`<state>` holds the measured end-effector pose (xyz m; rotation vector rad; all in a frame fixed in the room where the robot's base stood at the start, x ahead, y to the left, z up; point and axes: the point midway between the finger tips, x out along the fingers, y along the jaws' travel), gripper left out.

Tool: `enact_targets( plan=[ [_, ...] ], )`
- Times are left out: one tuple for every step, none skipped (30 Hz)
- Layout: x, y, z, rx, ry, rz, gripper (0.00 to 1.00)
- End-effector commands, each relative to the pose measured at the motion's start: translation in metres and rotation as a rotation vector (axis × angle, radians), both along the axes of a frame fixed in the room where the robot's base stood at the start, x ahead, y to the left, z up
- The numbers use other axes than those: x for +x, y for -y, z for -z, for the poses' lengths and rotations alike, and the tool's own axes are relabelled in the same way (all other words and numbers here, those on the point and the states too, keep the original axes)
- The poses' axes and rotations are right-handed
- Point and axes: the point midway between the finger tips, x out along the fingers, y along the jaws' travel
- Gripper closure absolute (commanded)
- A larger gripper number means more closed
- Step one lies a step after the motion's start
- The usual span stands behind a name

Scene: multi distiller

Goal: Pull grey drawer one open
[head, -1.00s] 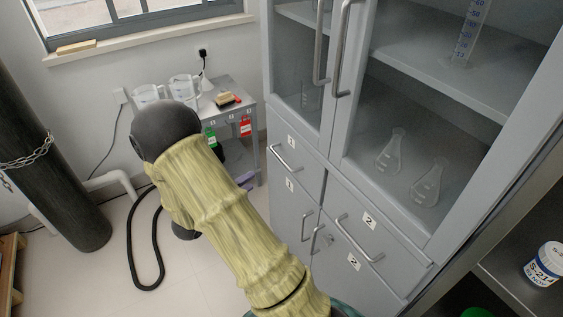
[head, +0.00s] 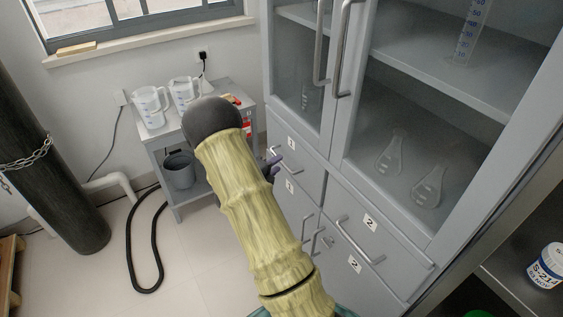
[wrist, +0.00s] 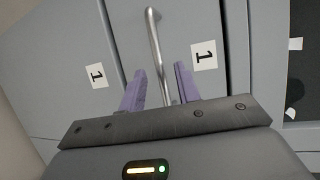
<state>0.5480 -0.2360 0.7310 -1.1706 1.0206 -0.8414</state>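Grey drawer one (head: 301,157) is the upper left drawer of the grey cabinet, labelled 1, and looks closed. In the wrist view its front (wrist: 212,85) carries a metal bar handle (wrist: 154,40). My gripper (wrist: 159,72) has purple fingers, one on each side of the handle, with gaps to the bar, so it is open and not clamped. In the head view my gripper (head: 273,166) is at the drawer's handle and partly hides it. My arm hides part of the gripper. Contact with the drawer front cannot be told.
A door labelled 1 (head: 289,195) is below the drawer. Drawer two (head: 372,236) is to the right, with its own handle. Glass doors with flasks are above. A small grey table (head: 172,135) with beakers stands behind my arm. A black hose lies on the floor.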

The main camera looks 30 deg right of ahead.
Motion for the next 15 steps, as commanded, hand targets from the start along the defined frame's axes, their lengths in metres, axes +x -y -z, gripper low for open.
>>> enact_targets(
  plan=[
    [0.002,0.01,0.002,-0.002,0.001,0.004,0.67],
    [0.004,0.014,0.003,-0.001,0.0,0.003,0.67],
    [0.006,0.019,0.004,-0.001,0.001,0.002,0.67],
    [0.007,0.022,0.005,-0.001,0.001,0.002,0.67],
    [0.008,0.025,0.005,-0.001,0.001,0.002,0.67],
    [0.01,0.028,0.006,-0.001,0.0,0.001,0.67],
    [0.01,0.03,0.006,0.0,-0.001,0.001,0.67],
    [0.011,0.032,0.007,0.0,-0.001,0.0,0.67],
    [0.012,0.033,0.007,0.0,-0.001,0.0,0.67],
    [0.012,0.034,0.007,0.0,-0.001,0.0,0.67],
    [0.012,0.034,0.007,0.0,-0.001,0.0,0.67],
    [0.012,0.034,0.007,0.0,-0.001,0.0,0.67],
    [0.012,0.034,0.007,0.0,-0.001,0.0,0.67],
    [0.012,0.034,0.007,0.0,-0.001,0.0,0.67],
    [0.012,0.034,0.007,0.0,-0.001,0.0,0.67]
  ],
)
